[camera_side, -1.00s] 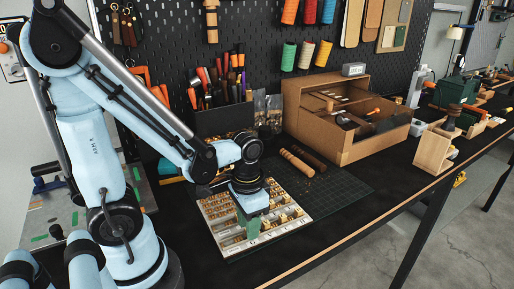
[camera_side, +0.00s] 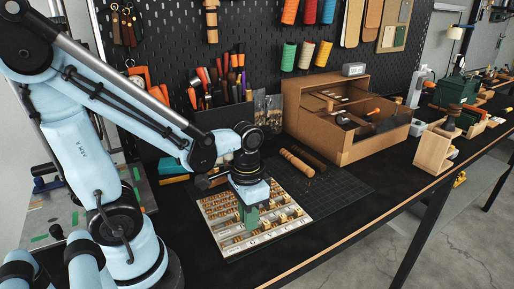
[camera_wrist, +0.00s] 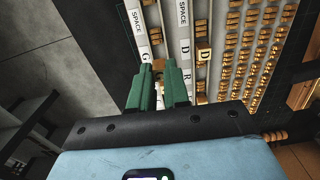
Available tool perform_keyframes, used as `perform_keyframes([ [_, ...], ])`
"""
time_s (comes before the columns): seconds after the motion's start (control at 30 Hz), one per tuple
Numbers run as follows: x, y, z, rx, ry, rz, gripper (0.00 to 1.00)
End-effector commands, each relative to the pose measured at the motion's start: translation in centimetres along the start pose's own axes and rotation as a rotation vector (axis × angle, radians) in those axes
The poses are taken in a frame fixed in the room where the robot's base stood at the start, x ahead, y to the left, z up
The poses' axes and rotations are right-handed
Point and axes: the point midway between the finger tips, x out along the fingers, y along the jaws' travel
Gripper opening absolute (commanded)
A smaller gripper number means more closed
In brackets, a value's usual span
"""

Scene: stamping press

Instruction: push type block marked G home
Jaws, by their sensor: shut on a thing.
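A pale type case (camera_side: 228,247) with rows of small brass type blocks lies on the green cutting mat. My gripper (camera_side: 250,222), with green fingers, points down into the case near its front middle. In the wrist view my gripper (camera_wrist: 159,75) has its fingers on either side of a small brass block (camera_wrist: 158,65), shut on it. The block's face is mostly hidden, so I cannot read its mark. A white label strip beside it reads G (camera_wrist: 145,57). I cannot tell whether the block touches the slot floor.
More brass blocks (camera_wrist: 245,50) fill rows to the right in the wrist view. A wooden-handled tool (camera_side: 296,163) lies behind the case. A brown cabinet (camera_side: 355,150) stands at the back right. The cutting mat (camera_side: 340,190) is clear right of the case.

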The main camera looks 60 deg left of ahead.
Motion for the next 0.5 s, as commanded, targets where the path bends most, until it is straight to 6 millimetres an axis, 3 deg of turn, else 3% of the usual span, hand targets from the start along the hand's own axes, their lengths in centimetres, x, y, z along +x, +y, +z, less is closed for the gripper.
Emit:
perform_keyframes([
  [0.5, -1.08, -0.15, -0.10, -0.002, 0.000, 0.000, 0.00],
])
